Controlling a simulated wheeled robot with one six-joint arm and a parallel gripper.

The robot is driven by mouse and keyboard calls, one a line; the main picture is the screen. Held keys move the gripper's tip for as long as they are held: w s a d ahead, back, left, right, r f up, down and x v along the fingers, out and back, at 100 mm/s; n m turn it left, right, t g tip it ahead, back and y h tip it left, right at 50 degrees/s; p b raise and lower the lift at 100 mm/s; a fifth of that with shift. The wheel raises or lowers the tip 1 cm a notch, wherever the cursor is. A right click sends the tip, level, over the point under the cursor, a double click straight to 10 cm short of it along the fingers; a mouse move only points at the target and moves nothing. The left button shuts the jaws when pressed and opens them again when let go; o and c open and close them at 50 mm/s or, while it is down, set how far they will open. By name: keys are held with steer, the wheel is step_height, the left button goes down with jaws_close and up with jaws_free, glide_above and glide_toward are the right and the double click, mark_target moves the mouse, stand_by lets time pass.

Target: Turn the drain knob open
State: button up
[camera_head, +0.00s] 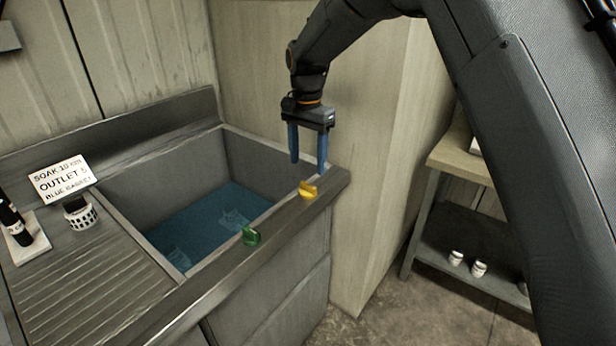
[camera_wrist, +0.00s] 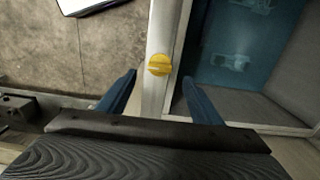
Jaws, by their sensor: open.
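Two knobs sit on the front rim of the grey sink (camera_head: 172,115): a yellow knob (camera_head: 308,190) near the right corner and a green knob (camera_head: 251,236) further left. The frames do not tell which is the drain knob. My gripper (camera_head: 308,165) is open and points down above the rim by the yellow knob, with blue fingers apart and nothing between them. In the wrist view the yellow knob (camera_wrist: 159,65) lies ahead of the gap between the fingertips (camera_wrist: 160,80), apart from both. The green knob is not in the wrist view.
Blue water (camera_head: 205,222) with clear objects fills the basin. A sign (camera_head: 62,177), reading in part "OUTLET", and a dark-and-white container (camera_head: 79,213) stand on the ribbed drainboard. A wall panel (camera_head: 370,170) rises right of the sink. A shelf (camera_head: 465,250) holds small white jars.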

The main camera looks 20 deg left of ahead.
mark_target(308, 185)
steer(key=shift+d+f+p, duration=0.1)
steer(key=shift+f+p, duration=0.95)
steer(key=shift+f, duration=2.55)
steer(key=c, duration=1.1)
steer(key=shift+o, duration=0.2)
